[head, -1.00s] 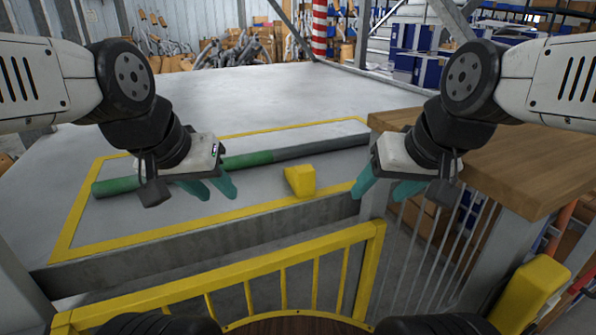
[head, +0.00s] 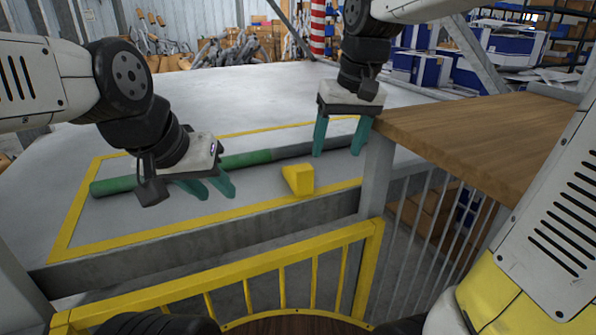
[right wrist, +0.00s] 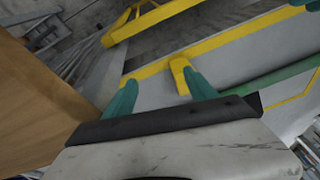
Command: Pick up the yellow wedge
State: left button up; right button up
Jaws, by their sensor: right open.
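The yellow wedge (head: 298,179) lies on the grey table inside the yellow outline, close to the front edge. In the right wrist view the wedge (right wrist: 180,75) shows beyond the teal fingertips, partly near the right-hand finger. My right gripper (head: 338,150) is open and empty, pointing down, above and to the right of the wedge and apart from it. Its fingers also show in the right wrist view (right wrist: 160,95). My left gripper (head: 208,190) hangs to the left of the wedge with its two teal fingers a little apart and nothing between them.
A green and grey pipe (head: 245,159) lies across the table behind the wedge. A yellow railing (head: 230,278) stands in front of the table edge. A wooden top (head: 480,130) borders the right. The table's back half is clear.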

aim_at(298, 171)
jog(key=w+a+f, duration=0.1)
jog(key=w+a, duration=0.1)
jog(key=w+a+f+g+h, duration=0.1)
jog(key=w+a, duration=0.2)
jog(key=w+a+f+n+g, duration=0.1)
jog(key=w+a, duration=0.1)
jog(key=shift+w+a+h, duration=0.2)
jog(key=shift+a+h, duration=0.05)
jog(key=shift+h, duration=0.05)
jog(key=shift+w+a+f, duration=0.1)
jog(key=shift+a+f, duration=0.05)
jog(key=shift+f, duration=0.1)
notch_tip(298, 171, down, 8)
jog(key=shift+w+r, duration=0.1)
jog(key=shift+r, duration=0.15)
grip_shut()
